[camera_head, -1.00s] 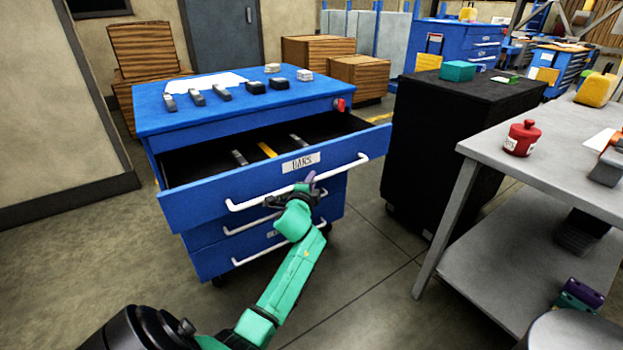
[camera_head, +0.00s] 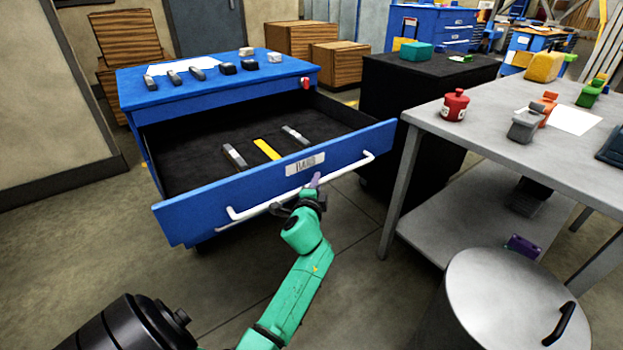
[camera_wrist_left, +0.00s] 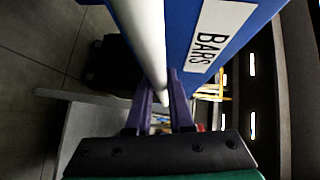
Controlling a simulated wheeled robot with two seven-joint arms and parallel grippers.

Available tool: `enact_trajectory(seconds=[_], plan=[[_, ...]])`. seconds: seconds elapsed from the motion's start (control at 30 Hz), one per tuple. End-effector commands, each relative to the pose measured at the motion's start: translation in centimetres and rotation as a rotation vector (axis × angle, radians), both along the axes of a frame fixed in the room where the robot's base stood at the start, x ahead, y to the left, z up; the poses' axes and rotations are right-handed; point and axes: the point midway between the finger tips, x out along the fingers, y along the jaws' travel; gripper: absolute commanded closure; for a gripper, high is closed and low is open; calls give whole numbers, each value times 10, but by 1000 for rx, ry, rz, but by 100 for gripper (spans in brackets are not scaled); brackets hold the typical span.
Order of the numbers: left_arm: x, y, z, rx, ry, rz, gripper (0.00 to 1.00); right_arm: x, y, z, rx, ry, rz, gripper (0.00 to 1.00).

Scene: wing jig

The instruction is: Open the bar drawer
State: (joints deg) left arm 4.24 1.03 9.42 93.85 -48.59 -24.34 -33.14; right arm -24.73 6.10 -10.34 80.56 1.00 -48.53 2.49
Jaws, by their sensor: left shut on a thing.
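The bar drawer (camera_head: 290,185) is the top drawer of the blue cabinet (camera_head: 135,88) and stands pulled well out. Its label (camera_head: 305,165) reads BARS in the left wrist view (camera_wrist_left: 212,38). Two grey bars and a yellow bar (camera_head: 267,149) lie on its dark floor. A white handle (camera_head: 325,172) runs along its front. My left gripper (camera_head: 314,184) is at the middle of this handle, and its purple fingers (camera_wrist_left: 160,105) are shut on the handle, one on either side in the wrist view. My right gripper is not in view.
Several small blocks and a white sheet (camera_head: 180,67) lie on the cabinet top. A black cabinet (camera_head: 395,90) stands to the right. A grey table (camera_head: 490,125) with a red pot (camera_head: 455,105) and a round metal bin (camera_head: 505,300) are at the right.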

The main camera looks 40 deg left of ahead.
Motion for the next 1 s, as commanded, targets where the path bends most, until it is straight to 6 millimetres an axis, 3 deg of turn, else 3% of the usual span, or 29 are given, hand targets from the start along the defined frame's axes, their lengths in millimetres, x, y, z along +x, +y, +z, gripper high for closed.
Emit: enact_trajectory(seconds=[0.57, 0.6, 0.67, 1.0], plan=[[-3, -10, 0, 0, 1, 0, 100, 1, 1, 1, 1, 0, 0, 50], [-3, -10, 0, 0, 1, 0, 69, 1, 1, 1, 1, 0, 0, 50], [-3, -10, 0, 0, 1, 0, 50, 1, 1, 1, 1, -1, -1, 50], [-3, -10, 1, 0, 0, 0, 50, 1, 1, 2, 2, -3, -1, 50]])
